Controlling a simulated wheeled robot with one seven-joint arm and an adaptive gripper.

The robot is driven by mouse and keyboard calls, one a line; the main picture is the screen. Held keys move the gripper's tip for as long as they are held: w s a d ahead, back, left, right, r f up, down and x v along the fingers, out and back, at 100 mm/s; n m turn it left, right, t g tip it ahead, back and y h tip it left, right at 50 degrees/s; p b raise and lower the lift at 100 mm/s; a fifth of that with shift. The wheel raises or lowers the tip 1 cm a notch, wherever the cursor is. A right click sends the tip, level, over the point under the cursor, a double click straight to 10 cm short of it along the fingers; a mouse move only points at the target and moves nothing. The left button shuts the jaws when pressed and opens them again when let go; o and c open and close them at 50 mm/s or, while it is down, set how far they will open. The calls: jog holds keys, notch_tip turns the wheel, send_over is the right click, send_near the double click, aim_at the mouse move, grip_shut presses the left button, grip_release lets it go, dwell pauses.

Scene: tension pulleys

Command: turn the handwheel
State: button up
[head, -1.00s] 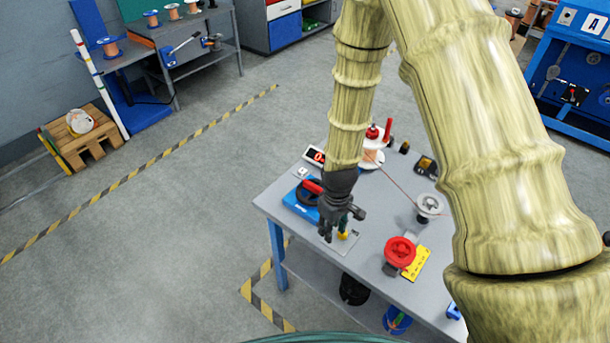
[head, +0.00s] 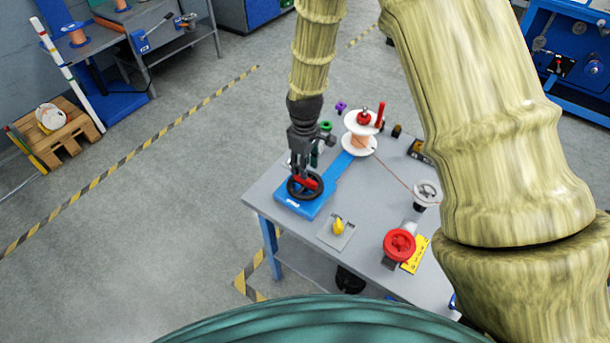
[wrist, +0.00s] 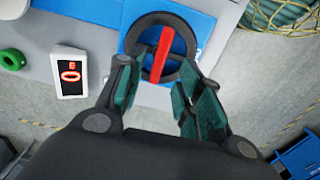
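A black handwheel with a red bar across its middle (head: 307,183) sits on a blue base (head: 290,203) at the left corner of the table. My gripper (head: 303,172) hangs over this wheel, pointing down. In the wrist view the wheel's red bar (wrist: 161,50) lies just beyond and between my fingertips (wrist: 160,78). The two fingers are spread apart with nothing between them. I cannot tell whether a fingertip touches the wheel. A separate red wheel (head: 399,244) stands at the table's front right, away from my gripper.
A small display (wrist: 70,74) stands left of the wheel in the wrist view. A white spool (head: 362,125) with a red knob stands behind, its wire running to a grey pulley (head: 427,192). A yellow piece (head: 338,226) on a plate and a yellow label (head: 415,254) are nearby.

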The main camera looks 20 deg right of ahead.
aim_at(305, 182)
jog(key=shift+s+f+p, duration=0.1)
jog(key=shift+f+p, duration=0.7)
jog(key=shift+f, duration=2.25)
grip_shut()
